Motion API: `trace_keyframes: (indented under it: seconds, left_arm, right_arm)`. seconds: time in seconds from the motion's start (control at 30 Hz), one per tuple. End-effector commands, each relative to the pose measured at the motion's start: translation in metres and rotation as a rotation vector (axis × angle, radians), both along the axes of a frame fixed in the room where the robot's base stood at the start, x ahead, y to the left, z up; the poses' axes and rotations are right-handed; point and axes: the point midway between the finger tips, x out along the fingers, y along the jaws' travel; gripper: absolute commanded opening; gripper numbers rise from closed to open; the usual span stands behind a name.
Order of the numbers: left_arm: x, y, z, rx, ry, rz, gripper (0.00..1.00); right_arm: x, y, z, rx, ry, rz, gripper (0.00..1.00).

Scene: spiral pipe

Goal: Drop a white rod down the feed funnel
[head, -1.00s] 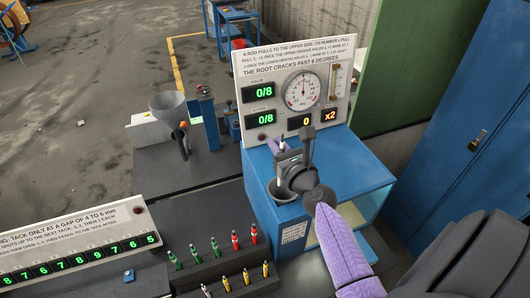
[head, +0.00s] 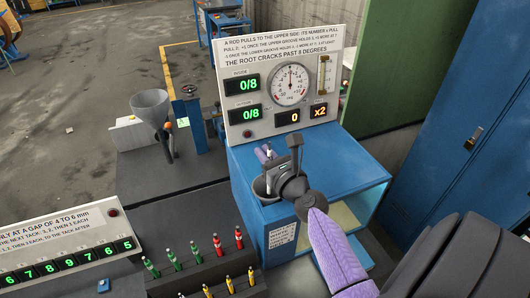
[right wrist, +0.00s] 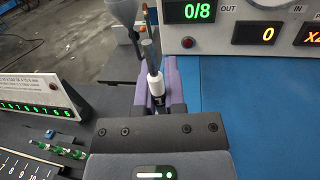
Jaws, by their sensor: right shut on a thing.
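The feed funnel (head: 150,104) is a grey cone on a stand at the left of the gauge panel in the head view. Part of it shows at the top of the right wrist view (right wrist: 121,12). My right gripper (head: 266,154) is over the front of the blue cabinet, to the right of the funnel and apart from it. In the right wrist view its purple fingers are shut on a white rod (right wrist: 156,86) with a thin dark upper part, held roughly upright. The rod is hard to make out in the head view. My left gripper is not in view.
The gauge panel (head: 285,80) stands behind the blue cabinet (head: 340,182). A rack (head: 212,268) with green, red and yellow pieces is at the bottom. A number display (head: 70,262) is at left.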

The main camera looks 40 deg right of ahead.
Motion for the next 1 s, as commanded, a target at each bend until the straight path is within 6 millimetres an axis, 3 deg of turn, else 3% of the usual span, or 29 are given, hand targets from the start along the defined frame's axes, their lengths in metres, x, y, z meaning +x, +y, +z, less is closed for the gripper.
trace_keyframes:
  seconds: [0.07, 0.3, 0.33, 0.5, 0.53, 0.8, 1.0]
  left_arm:
    - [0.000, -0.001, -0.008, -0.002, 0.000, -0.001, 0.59]
    - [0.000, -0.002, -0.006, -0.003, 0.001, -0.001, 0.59]
    - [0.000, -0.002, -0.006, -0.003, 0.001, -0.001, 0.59]
    - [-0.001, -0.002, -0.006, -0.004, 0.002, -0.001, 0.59]
    - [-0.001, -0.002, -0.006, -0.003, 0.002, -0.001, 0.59]
    - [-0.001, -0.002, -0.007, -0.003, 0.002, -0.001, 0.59]
    - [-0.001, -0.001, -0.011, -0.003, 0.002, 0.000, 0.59]
  right_arm:
    - [0.000, 0.000, -0.008, 0.001, 0.000, 0.000, 0.00]
    - [0.000, 0.000, -0.006, 0.001, -0.001, 0.000, 0.00]
    - [0.000, 0.000, -0.006, 0.001, -0.001, 0.000, 0.15]
    - [0.000, 0.000, -0.006, 0.001, -0.001, 0.000, 0.51]
    - [0.000, 0.000, -0.006, 0.001, -0.001, 0.000, 0.54]
    - [-0.005, 0.001, -0.007, 0.001, 0.001, 0.000, 0.54]
    - [-0.051, 0.008, -0.009, -0.001, 0.003, -0.001, 0.54]
